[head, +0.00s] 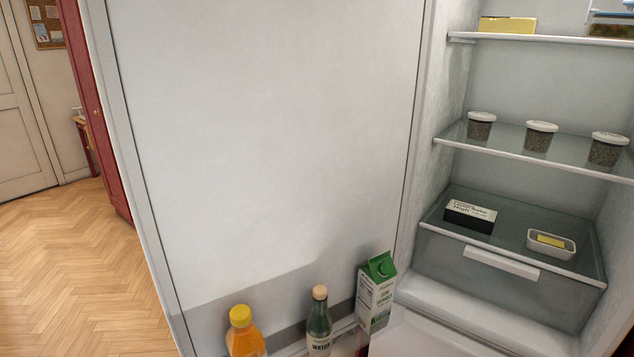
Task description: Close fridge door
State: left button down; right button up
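The fridge door (262,140) stands open and fills the left and middle of the head view, its inner side facing me. Its hinge side is next to the fridge interior (535,90) at the right. At the bottom of the door are an orange bottle with a yellow cap (244,335), a green water bottle (319,325) and a green and white carton (376,293). The door shelf that bears them is mostly cut off by the lower edge. Neither of my grippers shows in this view.
Inside the fridge, several jars (541,136) stand on a glass shelf. A black and white box (470,215) and a butter dish (551,243) rest above the drawer. A red cabinet side (95,110) stands behind the door. Wooden floor (70,270) lies clear at left.

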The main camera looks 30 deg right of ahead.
aim_at(264, 149)
jog(key=k, duration=0.4)
jog(key=u, duration=1)
jog(key=i, duration=3.25)
jog(key=z, duration=4.25)
jog(key=i, duration=1)
